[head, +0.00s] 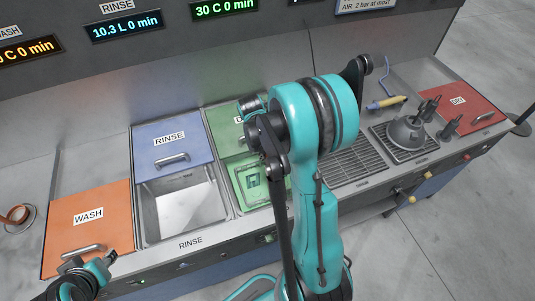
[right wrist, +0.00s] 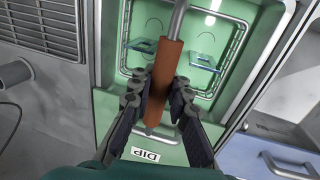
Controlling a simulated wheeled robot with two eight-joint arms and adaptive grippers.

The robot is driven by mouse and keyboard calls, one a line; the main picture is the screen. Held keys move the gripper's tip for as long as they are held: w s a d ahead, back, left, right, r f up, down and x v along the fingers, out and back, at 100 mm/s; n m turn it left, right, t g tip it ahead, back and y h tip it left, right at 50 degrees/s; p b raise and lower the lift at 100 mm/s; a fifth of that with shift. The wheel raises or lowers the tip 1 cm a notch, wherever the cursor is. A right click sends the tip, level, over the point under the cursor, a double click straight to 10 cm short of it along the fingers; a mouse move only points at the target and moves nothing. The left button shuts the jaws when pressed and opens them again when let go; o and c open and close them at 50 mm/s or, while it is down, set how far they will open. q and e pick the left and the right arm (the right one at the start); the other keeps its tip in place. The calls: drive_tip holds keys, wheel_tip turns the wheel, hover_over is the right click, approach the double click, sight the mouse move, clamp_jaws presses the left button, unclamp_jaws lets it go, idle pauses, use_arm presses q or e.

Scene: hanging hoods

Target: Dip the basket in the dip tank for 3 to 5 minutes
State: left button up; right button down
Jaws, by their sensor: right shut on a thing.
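The dip tank (head: 240,205) is green and open at the front, between the left rinse tank and the grated section. Its lid (head: 222,125) is at the back; the DIP label (right wrist: 146,155) shows in the right wrist view. In that view my right gripper (right wrist: 162,88) is shut on an orange-brown handle (right wrist: 158,110) with a metal rod (right wrist: 178,20), over the tank opening. In the head view my arm hides this gripper. My left gripper (head: 90,263) looks open and empty.
An orange WASH lid (head: 88,222) is closed at the left. A blue RINSE lid (head: 172,142) is behind the open steel rinse tank (head: 182,208). A grate (head: 352,166), a grey dome-shaped fixture (head: 406,133) and a red lid (head: 462,106) are to the right.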

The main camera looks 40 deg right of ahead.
drive_tip(key=shift+f+b, duration=4.55)
drive_tip(key=shift+f, duration=0.85)
drive_tip(key=shift+r, duration=0.1)
